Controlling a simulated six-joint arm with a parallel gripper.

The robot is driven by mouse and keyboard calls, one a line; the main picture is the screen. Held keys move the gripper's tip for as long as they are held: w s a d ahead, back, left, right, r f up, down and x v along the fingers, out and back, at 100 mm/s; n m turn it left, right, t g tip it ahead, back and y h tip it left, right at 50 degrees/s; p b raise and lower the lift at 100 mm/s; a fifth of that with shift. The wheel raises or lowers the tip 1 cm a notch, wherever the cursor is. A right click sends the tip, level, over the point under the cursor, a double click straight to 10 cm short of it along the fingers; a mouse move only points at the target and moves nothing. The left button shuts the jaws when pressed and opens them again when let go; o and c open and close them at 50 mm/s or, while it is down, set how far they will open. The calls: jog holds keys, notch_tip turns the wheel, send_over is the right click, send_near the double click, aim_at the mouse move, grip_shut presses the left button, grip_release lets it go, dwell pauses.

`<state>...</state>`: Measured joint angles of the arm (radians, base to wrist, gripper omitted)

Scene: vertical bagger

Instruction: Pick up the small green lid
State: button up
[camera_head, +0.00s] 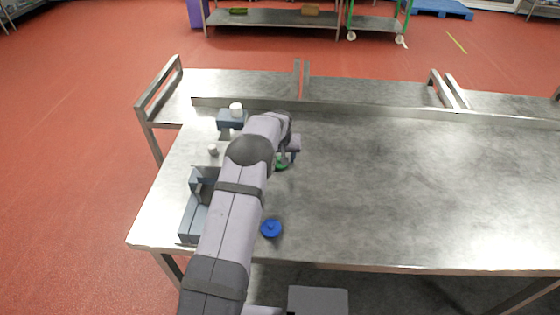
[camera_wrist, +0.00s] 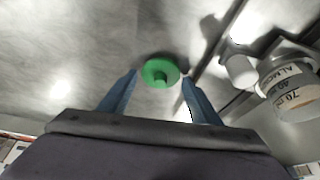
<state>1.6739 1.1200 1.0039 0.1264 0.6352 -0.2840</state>
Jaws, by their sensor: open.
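The small green lid (camera_wrist: 160,73) is a round disc with a knob, lying on the steel table. In the wrist view it sits just past and between my fingertips. My gripper (camera_wrist: 158,85) is open, with one blue-grey finger on each side and nothing held. In the head view my gripper (camera_head: 284,160) is largely hidden by my arm, close to the lid. I cannot tell the exact height of the fingertips above the table.
A blue lid (camera_head: 271,228) lies near the table's front edge. A grey-blue holder (camera_head: 190,222) stands at the left, near a small grey cylinder (camera_head: 213,150). A white-topped container (camera_head: 236,109) stands at the back. A labelled tub (camera_wrist: 290,88) shows in the wrist view. The table's right side (camera_head: 430,180) is clear.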

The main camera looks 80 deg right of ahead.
jog(key=c, duration=0.8)
jog(key=shift+r, duration=0.1)
notch_tip(320, 180, up, 10)
jog(key=b, duration=0.4)
jog(key=w+a+r+n+t+y+p, duration=0.2)
jog(key=w+n+p, duration=0.4)
jog(key=n, duration=0.3)
jog(key=w+a+r+n+t+y+p, duration=0.2)
jog(key=w+a+n+y+p, duration=0.1)
jog(key=w+n+p, duration=0.4)
jog(key=shift+w+a+r+n, duration=0.35)
jog(key=shift+w+a+n, duration=0.25)
jog(key=shift+w+n, duration=0.5)
